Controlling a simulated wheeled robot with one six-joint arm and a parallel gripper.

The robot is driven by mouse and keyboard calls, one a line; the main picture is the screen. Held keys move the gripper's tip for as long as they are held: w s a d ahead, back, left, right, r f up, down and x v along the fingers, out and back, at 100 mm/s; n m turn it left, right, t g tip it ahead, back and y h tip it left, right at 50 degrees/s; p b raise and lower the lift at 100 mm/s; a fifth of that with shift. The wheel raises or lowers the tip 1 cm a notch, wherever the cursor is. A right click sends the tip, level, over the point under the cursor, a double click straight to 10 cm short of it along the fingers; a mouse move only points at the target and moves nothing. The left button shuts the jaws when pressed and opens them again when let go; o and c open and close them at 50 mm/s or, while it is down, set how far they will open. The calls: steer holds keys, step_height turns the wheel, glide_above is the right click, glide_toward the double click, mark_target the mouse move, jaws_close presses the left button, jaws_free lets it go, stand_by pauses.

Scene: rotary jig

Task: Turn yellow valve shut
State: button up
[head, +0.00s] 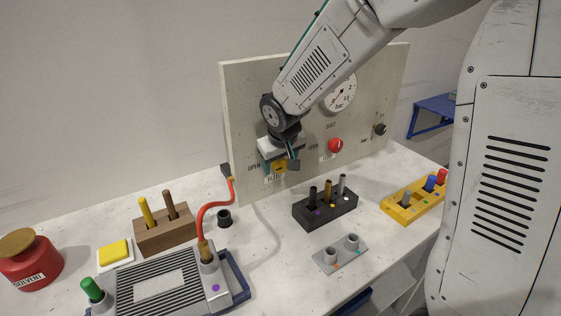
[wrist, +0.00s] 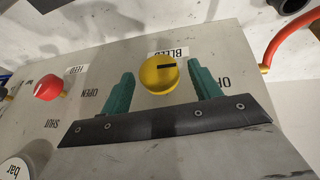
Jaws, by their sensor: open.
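The yellow valve (wrist: 159,74) is a round knob on the upright panel, under the BLEED label in the wrist view. Its black mark runs from near the middle toward the right, the side with a partly hidden OPEN label (wrist: 224,83). My gripper (wrist: 159,70) is open, with one teal finger on each side of the knob and a gap visible on both sides. In the head view my gripper (head: 281,162) is in front of the panel and covers part of the yellow valve (head: 280,167). I cannot see the valve's SHUT label.
A red valve (head: 335,146), a black knob (head: 380,129) and a gauge (head: 340,93) are on the same panel (head: 240,100).

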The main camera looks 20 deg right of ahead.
steer(key=c, duration=1)
steer(key=shift+d+y, duration=0.1)
steer(key=shift+y, duration=0.2)
steer(key=y, duration=0.1)
steer(key=m+y, duration=0.1)
steer(key=y, duration=0.1)
steer(key=shift+w+d+g+y, duration=0.1)
steer(key=shift+d+g+y, duration=0.2)
steer(key=shift+d+g, duration=0.1)
steer(key=y, duration=0.4)
steer(key=shift+d+f+m, duration=0.2)
steer(key=shift+d+m, duration=0.05)
steer(key=shift+m, duration=0.15)
steer(key=y, duration=0.3)
steer(key=m+y, duration=0.1)
steer(key=shift+d+f+g, duration=0.2)
steer(key=shift+f+g, duration=0.05)
steer(key=shift+g, duration=0.15)
steer(key=y, duration=0.3)
steer(key=m+y, duration=0.1)
steer(key=shift+f, duration=0.3)
steer(key=shift+y, duration=0.4)
